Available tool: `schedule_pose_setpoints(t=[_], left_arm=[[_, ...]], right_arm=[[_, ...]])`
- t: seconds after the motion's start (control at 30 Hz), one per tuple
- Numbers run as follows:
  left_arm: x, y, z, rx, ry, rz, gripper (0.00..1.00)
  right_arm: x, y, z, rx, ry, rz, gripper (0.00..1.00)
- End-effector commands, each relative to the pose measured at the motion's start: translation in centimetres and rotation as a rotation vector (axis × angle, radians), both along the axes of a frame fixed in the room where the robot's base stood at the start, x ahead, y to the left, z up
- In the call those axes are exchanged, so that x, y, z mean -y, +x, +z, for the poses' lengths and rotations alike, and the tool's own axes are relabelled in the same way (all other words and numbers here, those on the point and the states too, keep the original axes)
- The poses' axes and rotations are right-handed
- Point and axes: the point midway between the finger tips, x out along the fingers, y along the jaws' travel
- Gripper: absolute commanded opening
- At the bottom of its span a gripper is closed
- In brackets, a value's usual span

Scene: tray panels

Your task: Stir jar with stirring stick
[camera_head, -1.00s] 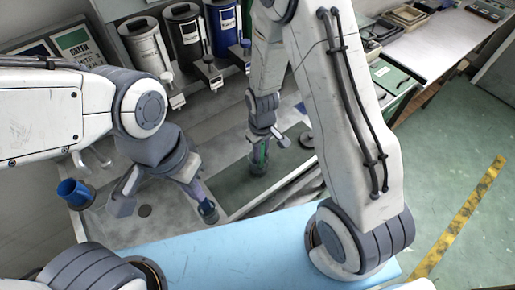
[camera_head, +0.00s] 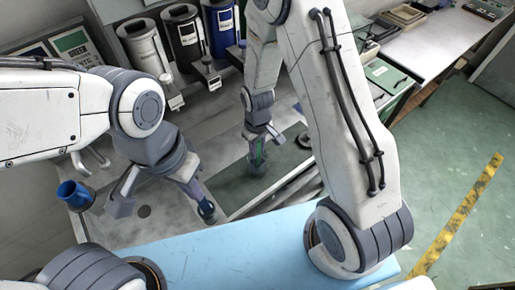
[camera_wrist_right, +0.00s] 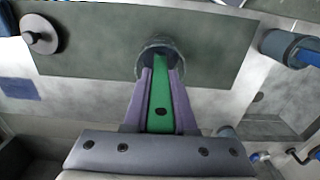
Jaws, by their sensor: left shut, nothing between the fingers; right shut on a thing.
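My right gripper (camera_head: 257,142) is shut on a green stirring stick (camera_wrist_right: 160,95), with its purple-grey fingers on both sides of it. The stick's far end is inside the mouth of a dark round jar (camera_wrist_right: 157,43) on a dark green mat. The jar's contents are hidden by the stick and fingers.
A round lid with a knob (camera_wrist_right: 41,38) lies at the mat's edge (camera_wrist_right: 75,73). A blue cup (camera_head: 75,195) stands at the left. Several labelled canisters (camera_head: 183,38) line the back. A light blue surface (camera_head: 240,245) is clear in front.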

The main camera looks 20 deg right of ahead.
Motion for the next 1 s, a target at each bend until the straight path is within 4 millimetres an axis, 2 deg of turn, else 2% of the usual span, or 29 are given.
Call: schedule_pose_setpoints(t=[1.0], left_arm=[[0.0, 0.0, 6.1, 0.0, 0.0, -0.005, 0.0]], right_arm=[[0.0, 0.0, 7.4, 0.0, 0.0, 0.0, 0.0]])
